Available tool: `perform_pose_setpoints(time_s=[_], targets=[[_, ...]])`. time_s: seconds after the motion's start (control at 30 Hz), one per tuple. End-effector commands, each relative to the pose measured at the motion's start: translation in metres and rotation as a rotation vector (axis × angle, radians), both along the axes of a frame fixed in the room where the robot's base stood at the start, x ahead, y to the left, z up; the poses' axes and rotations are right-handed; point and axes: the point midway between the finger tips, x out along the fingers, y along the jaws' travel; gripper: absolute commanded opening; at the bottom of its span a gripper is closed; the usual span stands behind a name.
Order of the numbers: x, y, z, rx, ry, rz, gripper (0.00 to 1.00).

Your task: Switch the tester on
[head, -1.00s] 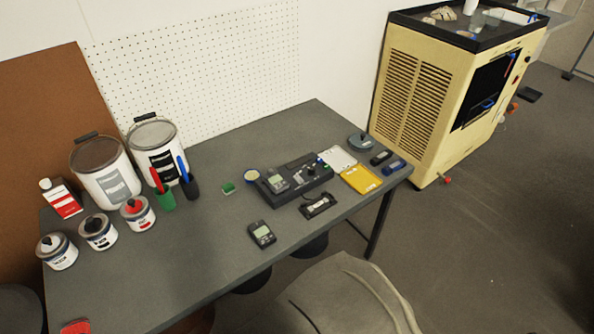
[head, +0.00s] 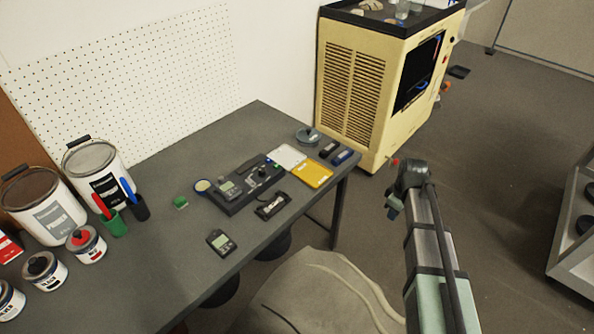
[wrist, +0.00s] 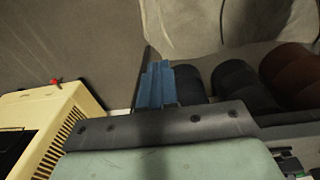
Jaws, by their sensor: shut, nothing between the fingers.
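On the grey table (head: 150,270) lies a black device board (head: 238,203) with a small grey meter with a screen (head: 229,190) and a dark knob part on it. A separate handheld meter (head: 221,242) lies face up nearer the front edge. I cannot tell which of them is the tester, and their switches are too small to make out. My gripper (head: 393,208) is shut and empty, off the table's right end and well apart from both. Its blue fingers show in the wrist view (wrist: 157,85), where neither device can be picked out.
Near the board lie a yellow case (head: 312,174), a white card (head: 287,157) and a black holder (head: 272,206). Paint cans (head: 100,177) and cups stand at the left. A cream cabinet (head: 350,90) stands behind the table's right end. A draped grey shape (head: 320,290) is in front.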

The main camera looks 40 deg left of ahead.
Motion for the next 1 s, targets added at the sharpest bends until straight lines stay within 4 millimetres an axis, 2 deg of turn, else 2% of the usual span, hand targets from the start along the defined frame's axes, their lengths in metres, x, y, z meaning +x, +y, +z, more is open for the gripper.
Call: perform_pose_setpoints(time_s=[0.03, 0.27, 0.47, 0.6, 0.8, 0.9, 1.0], targets=[[-0.001, 0.03, 0.01, 0.003, -0.007, 0.085, 0.0], [-0.03, 0.135, 0.05, 0.007, -0.031, 0.464, 0.0], [-0.072, 0.225, 0.089, 0.014, -0.055, 0.794, 0.0], [-0.11, 0.285, 0.118, 0.017, -0.074, 1.024, 0.0], [-0.171, 0.357, 0.16, 0.024, -0.103, 1.328, 0.0], [-0.196, 0.382, 0.175, 0.027, -0.113, 1.442, 0.0], [-0.214, 0.397, 0.186, 0.029, -0.12, 1.522, 0.0]])
